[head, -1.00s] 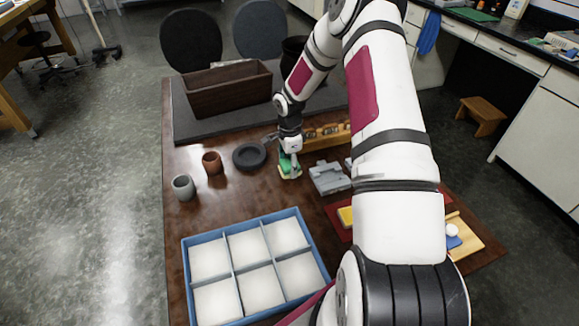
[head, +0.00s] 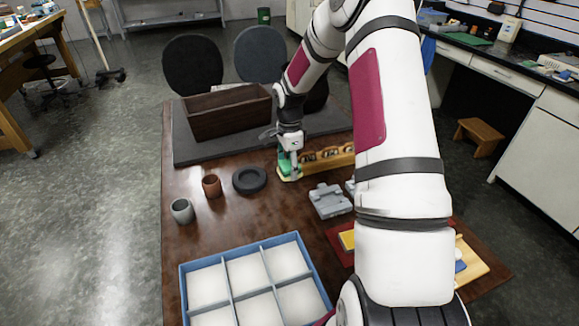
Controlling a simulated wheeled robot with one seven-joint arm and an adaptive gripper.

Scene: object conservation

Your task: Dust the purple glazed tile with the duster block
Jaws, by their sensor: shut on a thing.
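My gripper (head: 291,162) is low over the far middle of the brown table, at the left end of a wooden rack (head: 340,151). It is shut on a green block (head: 284,161), which I take for the duster block; the fingers cover part of it. A pale yellowish edge shows just under it. Whether the block touches the rack or the surface below is too small to tell. I cannot make out the purple glazed tile; my arm hides part of the table's right side.
A black round dish (head: 249,181), a brown cup (head: 211,186) and a grey cup (head: 181,211) stand left of my gripper. A grey fixture (head: 328,201) is nearer right. A blue divided tray (head: 183,290) is in front, a dark wooden box (head: 228,118) behind.

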